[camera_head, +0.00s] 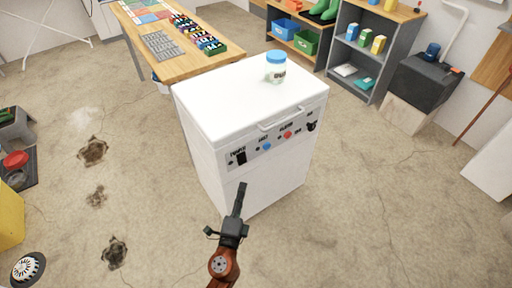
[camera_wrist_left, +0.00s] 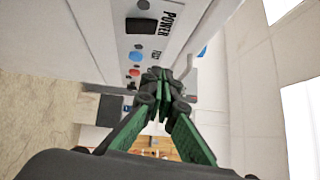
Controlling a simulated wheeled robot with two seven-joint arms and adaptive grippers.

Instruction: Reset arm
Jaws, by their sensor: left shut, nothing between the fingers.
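My left gripper (camera_head: 241,188) is in front of the white machine (camera_head: 245,103), close to its control panel, with its fingers pointing up in the head view. In the left wrist view the dark, green-padded fingers (camera_wrist_left: 164,78) come together at their tips, with nothing held. The panel with its black switch (camera_wrist_left: 141,26) and blue and red buttons is beside the fingers there. I cannot tell whether the fingers touch the machine. A jar with a blue lid (camera_head: 276,66) stands on the machine's top. My right gripper is in neither view.
A wooden table (camera_head: 205,65) with coloured items stands behind the machine. A grey shelf (camera_head: 362,52) and a black box (camera_head: 422,82) are at the right back. A wheel (camera_head: 28,268) lies at the lower left. The stained floor (camera_head: 150,195) left of the machine is mostly clear.

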